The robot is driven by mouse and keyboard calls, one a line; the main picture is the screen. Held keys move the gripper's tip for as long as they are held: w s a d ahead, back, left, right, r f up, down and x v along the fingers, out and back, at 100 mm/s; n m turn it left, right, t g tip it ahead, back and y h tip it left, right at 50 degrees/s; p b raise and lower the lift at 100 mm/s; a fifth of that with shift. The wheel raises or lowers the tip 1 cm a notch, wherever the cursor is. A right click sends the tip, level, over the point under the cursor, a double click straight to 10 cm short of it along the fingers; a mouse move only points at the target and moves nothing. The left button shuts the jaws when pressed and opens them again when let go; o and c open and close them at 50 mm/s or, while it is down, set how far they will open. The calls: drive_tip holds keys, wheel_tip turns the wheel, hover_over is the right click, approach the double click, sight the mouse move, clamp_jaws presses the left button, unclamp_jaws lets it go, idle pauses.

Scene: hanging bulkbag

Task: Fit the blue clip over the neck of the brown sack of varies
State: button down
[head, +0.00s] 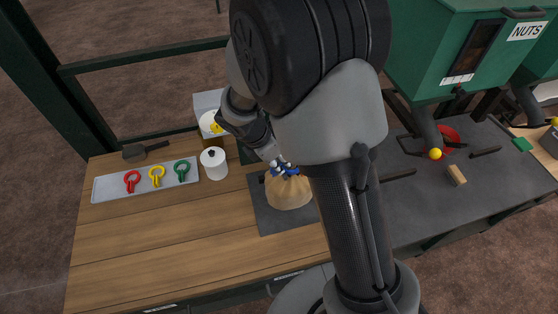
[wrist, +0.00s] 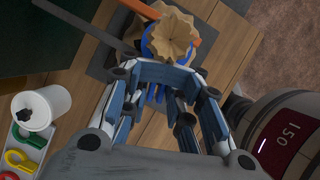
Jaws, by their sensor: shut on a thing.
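The brown sack (head: 288,192) stands upright on a dark mat, its lower body full and round. In the wrist view its gathered, ruffled top (wrist: 173,36) shows from above. The blue clip (head: 285,170) is at the sack's neck; in the wrist view its blue ring (wrist: 148,48) shows at the edges of the ruffled top. My gripper (wrist: 165,72) is shut on the clip's handle side, beside the neck. The ruffles and my fingers hide much of the ring, so I cannot tell whether it fully encircles the neck.
A grey tray (head: 104,190) holds red (head: 132,178), yellow (head: 157,173) and green (head: 182,168) clips. A white canister (head: 214,164) stands close left of my gripper. A scoop (head: 140,151) lies behind the tray. The front-left wooden bench (head: 160,240) is clear.

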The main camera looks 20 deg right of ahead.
drive_tip(key=c, duration=1.1)
unclamp_jaws()
drive_tip(key=shift+o, duration=0.6)
drive_tip(key=o, duration=0.5)
drive_tip(key=shift+o, duration=0.2)
drive_tip(key=shift+r, duration=0.15)
wheel_tip(320, 180, up, 10)
drive_tip(key=p, duration=0.9)
drive_tip(key=shift+d, duration=0.1)
